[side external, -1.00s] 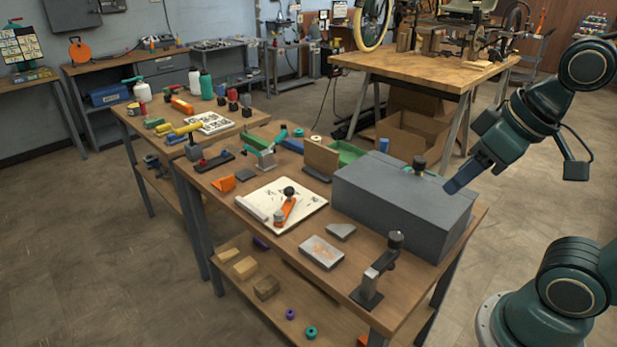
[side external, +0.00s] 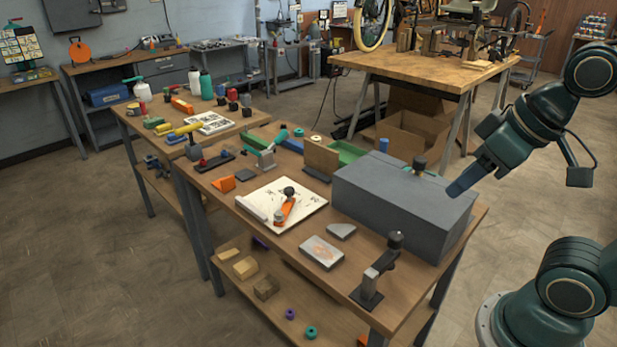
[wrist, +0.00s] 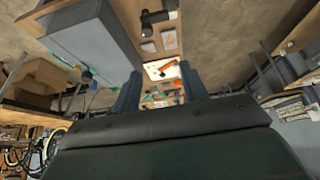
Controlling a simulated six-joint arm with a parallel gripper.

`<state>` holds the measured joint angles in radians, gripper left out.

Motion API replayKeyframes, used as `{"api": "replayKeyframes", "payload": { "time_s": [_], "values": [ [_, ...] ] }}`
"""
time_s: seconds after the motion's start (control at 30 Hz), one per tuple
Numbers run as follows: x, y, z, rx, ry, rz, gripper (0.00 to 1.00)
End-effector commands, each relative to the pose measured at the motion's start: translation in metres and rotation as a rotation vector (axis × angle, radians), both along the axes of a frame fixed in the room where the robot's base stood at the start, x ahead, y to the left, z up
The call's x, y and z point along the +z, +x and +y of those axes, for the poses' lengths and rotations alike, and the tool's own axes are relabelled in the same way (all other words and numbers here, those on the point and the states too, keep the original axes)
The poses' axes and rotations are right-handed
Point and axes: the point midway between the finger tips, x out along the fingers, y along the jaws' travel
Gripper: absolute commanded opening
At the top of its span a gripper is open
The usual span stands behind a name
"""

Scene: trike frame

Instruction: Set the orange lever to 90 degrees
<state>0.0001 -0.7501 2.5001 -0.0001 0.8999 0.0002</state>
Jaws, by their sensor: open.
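The orange lever (side external: 285,212) has a black ball knob and lies over a white sheet-like plate (side external: 304,197) on the wooden workbench. It also shows small in the wrist view (wrist: 167,66), beyond my fingertips. My gripper (side external: 464,183) is in the air at the right, beside and above the right end of a large grey box, well away from the lever. In the wrist view its two fingers (wrist: 160,92) stand apart with nothing between them. The lever's exact angle cannot be read.
The large grey box (side external: 400,205) stands on the bench between my gripper and the lever. A black clamp-like stand (side external: 372,283) is at the front edge. A grey-framed block (side external: 321,252) and a grey wedge (side external: 341,231) lie near the plate. A green tray (side external: 347,152) is behind.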

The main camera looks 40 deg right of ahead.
Motion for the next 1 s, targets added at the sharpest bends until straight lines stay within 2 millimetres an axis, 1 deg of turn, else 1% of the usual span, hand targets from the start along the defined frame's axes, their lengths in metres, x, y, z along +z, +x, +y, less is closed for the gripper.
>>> {"api": "replayKeyframes", "payload": {
  "time_s": [0.23, 0.27, 0.37, 0.47, 0.57, 0.67, 0.77, 1.0],
  "values": [
    [0.0, 0.0, 0.0, 0.0, 0.0, 0.0, 0.44],
    [0.0, 0.0, 0.0, 0.0, 0.0, 0.0, 0.5],
    [0.001, 0.001, 0.0, -0.002, 0.0, 0.001, 0.5],
    [0.004, 0.005, -0.001, -0.012, 0.002, 0.003, 0.5],
    [0.008, 0.014, -0.003, -0.032, 0.006, 0.009, 0.5],
    [0.015, 0.028, -0.005, -0.064, 0.012, 0.018, 0.5],
    [0.023, 0.046, -0.008, -0.108, 0.019, 0.029, 0.5],
    [0.039, 0.1, -0.014, -0.229, 0.036, 0.054, 0.5]
  ]
}}
